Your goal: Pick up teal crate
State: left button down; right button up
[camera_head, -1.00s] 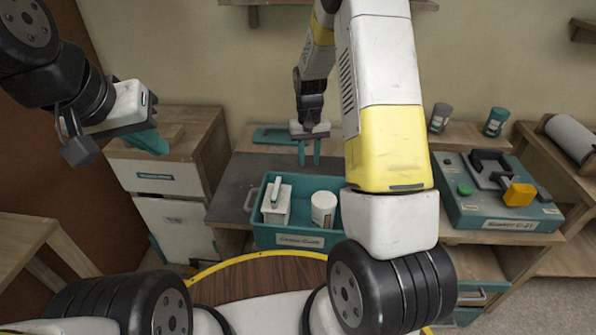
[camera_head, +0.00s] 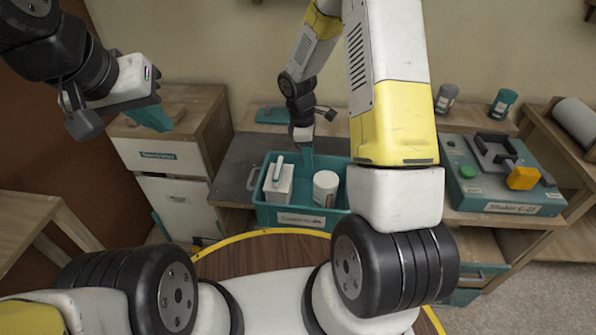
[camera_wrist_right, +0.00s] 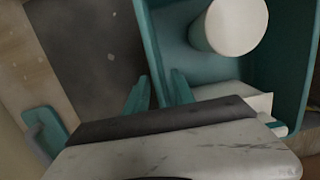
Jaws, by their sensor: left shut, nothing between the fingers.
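The teal crate (camera_head: 262,215) sits on the worktop in the middle of the head view, with a white block-like item (camera_head: 278,186) and a white tub (camera_head: 325,190) inside. It also shows in the right wrist view (camera_wrist_right: 290,85). My right gripper (camera_head: 308,158) points down at the crate's back wall. In the right wrist view its teal fingers (camera_wrist_right: 160,85) stand apart, one on each side of the crate wall; whether they touch it is unclear. My left gripper (camera_head: 155,118) is shut and empty, raised above the wooden cabinet at the left.
A teal and grey device (camera_head: 510,185) with a yellow part stands right of the crate. Two canisters (camera_head: 446,98) (camera_head: 503,103) stand behind it. A flat teal item (camera_head: 272,115) lies behind the crate. The dark worktop (camera_head: 233,165) left of the crate is clear.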

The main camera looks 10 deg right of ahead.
jog(key=shift+d+f, duration=0.2)
jog(key=shift+f, duration=1.2)
grip_shut()
jog(key=shift+r, duration=0.1)
